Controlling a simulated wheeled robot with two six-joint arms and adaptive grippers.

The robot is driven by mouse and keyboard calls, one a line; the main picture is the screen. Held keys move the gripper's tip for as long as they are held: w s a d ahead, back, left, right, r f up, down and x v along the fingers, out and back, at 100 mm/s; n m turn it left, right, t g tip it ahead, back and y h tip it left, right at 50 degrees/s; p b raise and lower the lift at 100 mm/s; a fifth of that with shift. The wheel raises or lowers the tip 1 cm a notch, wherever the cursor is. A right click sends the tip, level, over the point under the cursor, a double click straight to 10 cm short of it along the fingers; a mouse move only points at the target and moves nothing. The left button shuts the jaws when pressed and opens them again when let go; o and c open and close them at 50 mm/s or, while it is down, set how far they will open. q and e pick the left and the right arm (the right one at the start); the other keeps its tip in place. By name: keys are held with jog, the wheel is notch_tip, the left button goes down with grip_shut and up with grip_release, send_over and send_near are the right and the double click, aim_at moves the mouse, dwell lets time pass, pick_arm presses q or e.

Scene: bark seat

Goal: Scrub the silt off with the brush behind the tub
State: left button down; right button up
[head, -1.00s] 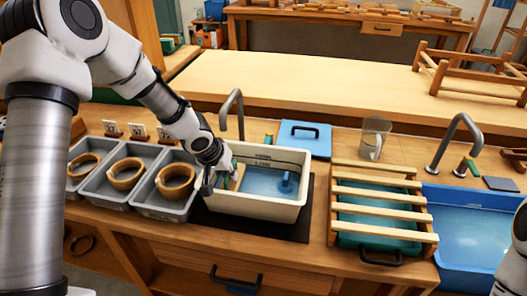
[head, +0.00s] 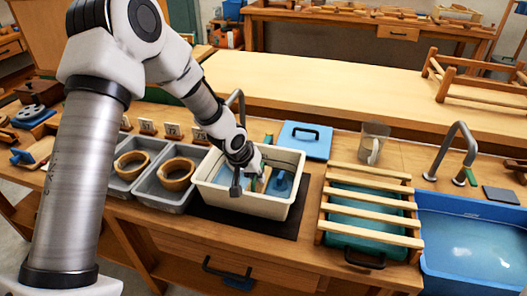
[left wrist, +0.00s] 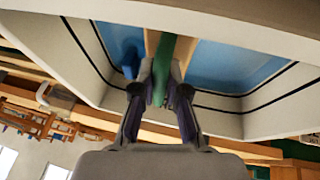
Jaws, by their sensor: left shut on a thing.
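The white tub (head: 233,201) stands on a dark mat on the bench, with blue water in it. My left gripper (head: 250,178) is inside the tub, near its middle, pointing down. I make out no separate brush behind the tub. Silt is too small to tell. My right gripper is out of view.
Grey trays with wooden rings (head: 178,173) stand left of the tub, partly behind my arm. A slatted rack (head: 365,208) and a blue basin (head: 468,246) are to the right.

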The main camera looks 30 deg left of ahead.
pick_arm(q)
jog(key=r+p, duration=0.2)
jog(key=r, duration=0.1)
jog(key=r+p, duration=0.1)
jog(key=shift+s+a+r, duration=0.1)
jog(key=shift+a+r, duration=0.15)
jog(key=shift+a, duration=0.1)
jog(key=shift+d+r+p, duration=0.2)
jog(key=shift+r+p, duration=0.9)
jog(key=shift+r, duration=0.05)
jog(key=shift+a+r+p, duration=0.1)
jog(key=shift+r+p, duration=0.55)
